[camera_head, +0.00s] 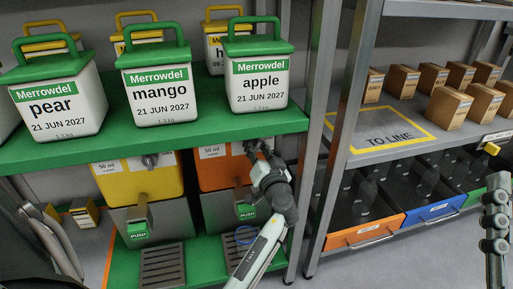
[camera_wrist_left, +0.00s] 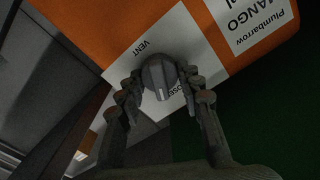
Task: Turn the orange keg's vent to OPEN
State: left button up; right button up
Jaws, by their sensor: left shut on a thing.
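The orange keg (camera_head: 221,174) stands under the green shelf; it also shows in the left wrist view (camera_wrist_left: 85,20). Its vent knob (camera_wrist_left: 156,74) is grey and round, on a white label marked VENT. The knob's white line points down in the left wrist view, beside a partly hidden word reading "LOSE". I see no OPEN mark. My left gripper (camera_head: 256,150) is at the keg's upper front, its fingers (camera_wrist_left: 160,95) shut on the knob's two sides. It hides the knob in the head view. A dark jointed part of my right arm (camera_head: 495,222) shows at the right edge, fingers unclear.
A yellow keg (camera_head: 140,184) with its own knob (camera_head: 150,160) stands to the left. The green shelf (camera_head: 190,140) above holds several labelled tubs. A metal post (camera_head: 318,130) stands close on the right, beside a rack with boxes and bins.

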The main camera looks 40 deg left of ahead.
pick_arm(q)
jog(key=shift+r+m, duration=0.1)
jog(key=shift+m, duration=1.4)
jog(key=shift+m+p, duration=0.45)
jog(key=shift+m, duration=0.35)
jog(key=m+p, duration=0.1)
jog(key=m, duration=0.1)
jog(key=shift+w+m, duration=0.1)
jog(key=shift+m, duration=0.3)
jog(key=m+p, duration=0.2)
jog(key=m, duration=0.2)
jog(key=shift+m, duration=0.4)
pick_arm(e)
jog(key=w+d+f+g+h, duration=0.1)
jog(key=f+g+h, duration=0.1)
jog(key=f+g, duration=0.2)
jog(key=w+d+f+g+h, duration=0.2)
jog(key=f+g, duration=0.3)
jog(key=f, duration=0.6)
jog(key=shift+f, duration=0.1)
